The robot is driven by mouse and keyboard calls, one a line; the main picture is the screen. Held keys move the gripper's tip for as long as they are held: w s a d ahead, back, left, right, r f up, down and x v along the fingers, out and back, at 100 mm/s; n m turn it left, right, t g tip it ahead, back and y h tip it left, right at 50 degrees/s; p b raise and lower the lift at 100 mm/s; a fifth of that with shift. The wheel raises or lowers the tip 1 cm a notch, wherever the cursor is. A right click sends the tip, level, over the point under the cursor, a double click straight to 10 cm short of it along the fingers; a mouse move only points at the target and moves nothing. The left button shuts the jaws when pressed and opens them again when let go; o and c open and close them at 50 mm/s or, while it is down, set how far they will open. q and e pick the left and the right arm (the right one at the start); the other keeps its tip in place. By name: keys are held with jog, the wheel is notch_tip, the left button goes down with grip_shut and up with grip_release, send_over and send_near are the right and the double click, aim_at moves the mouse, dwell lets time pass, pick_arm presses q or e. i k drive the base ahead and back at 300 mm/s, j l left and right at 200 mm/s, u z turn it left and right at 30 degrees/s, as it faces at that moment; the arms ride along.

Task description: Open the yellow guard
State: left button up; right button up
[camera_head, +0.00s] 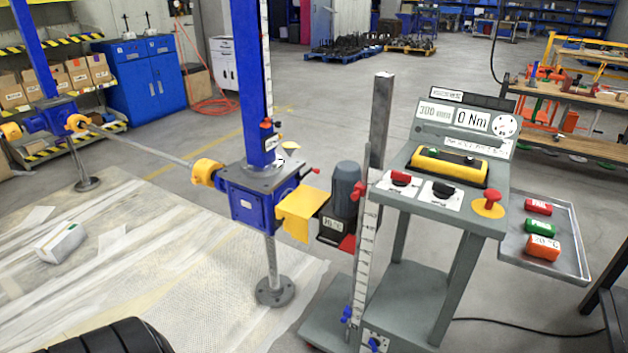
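A boxy yellow guard (300,212) sits between the blue gearbox (255,200) of the middle screw jack and the dark grey motor (344,190). It looks shut over the space between them; what is under it is hidden. Rounded yellow covers also show on the shaft, one at the gearbox's left side (207,171) and others at the far left jack (75,122). Neither of my grippers is in view.
A grey control console (436,210) with a red lever, a black lever and a yellow-red knob stands right of the motor. A grey side tray (570,255) holds red, green and orange blocks. White sheeting (130,270) covers the floor left.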

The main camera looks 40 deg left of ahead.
aim_at(293, 212)
jog(key=u, duration=1.5)
